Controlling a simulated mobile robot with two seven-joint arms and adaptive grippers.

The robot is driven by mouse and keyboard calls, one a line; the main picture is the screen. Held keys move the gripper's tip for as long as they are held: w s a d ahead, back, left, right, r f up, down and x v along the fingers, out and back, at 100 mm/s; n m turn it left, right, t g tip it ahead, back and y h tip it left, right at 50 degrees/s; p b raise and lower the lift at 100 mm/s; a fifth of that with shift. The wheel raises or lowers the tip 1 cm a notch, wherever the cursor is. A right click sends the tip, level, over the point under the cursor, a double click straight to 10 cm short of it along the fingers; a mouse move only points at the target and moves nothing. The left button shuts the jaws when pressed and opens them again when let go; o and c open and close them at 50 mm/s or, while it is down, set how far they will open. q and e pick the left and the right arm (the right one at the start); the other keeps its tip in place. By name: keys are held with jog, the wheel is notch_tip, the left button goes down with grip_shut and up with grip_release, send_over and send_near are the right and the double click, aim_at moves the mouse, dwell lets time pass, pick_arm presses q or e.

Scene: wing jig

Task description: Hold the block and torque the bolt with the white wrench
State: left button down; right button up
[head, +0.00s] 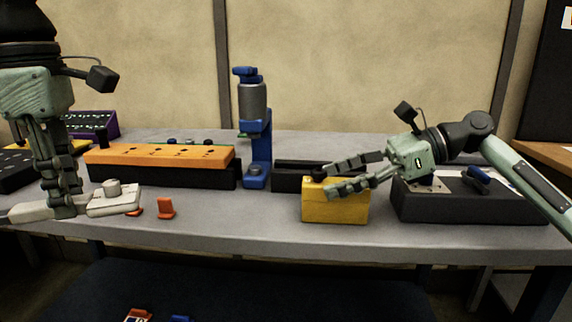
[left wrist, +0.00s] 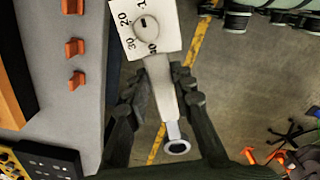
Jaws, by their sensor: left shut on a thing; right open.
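My left gripper (head: 64,208) is shut on the white wrench (head: 116,203) and holds it in the air at the table's front left edge. The wrench's dial plate points right in the head view. In the left wrist view the wrench (left wrist: 163,95) lies between the fingers, with its numbered dial at the top and a ringed metal end below. The yellow block (head: 335,208) stands on the table near the front edge. My right gripper (head: 332,177) is open, its fingers around or just over the block's top. A small dark piece there may be the bolt; I cannot tell.
An orange-topped black rail (head: 160,158) and a blue stand (head: 258,150) with a grey cylinder are behind. A dark box (head: 470,205) sits right of the block. Orange clips (head: 166,208) lie near the wrench. The table front between clips and block is clear.

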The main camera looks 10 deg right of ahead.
aim_at(327, 181)
jog(key=shift+x, duration=1.8)
jog(key=shift+c, duration=0.3)
grip_shut()
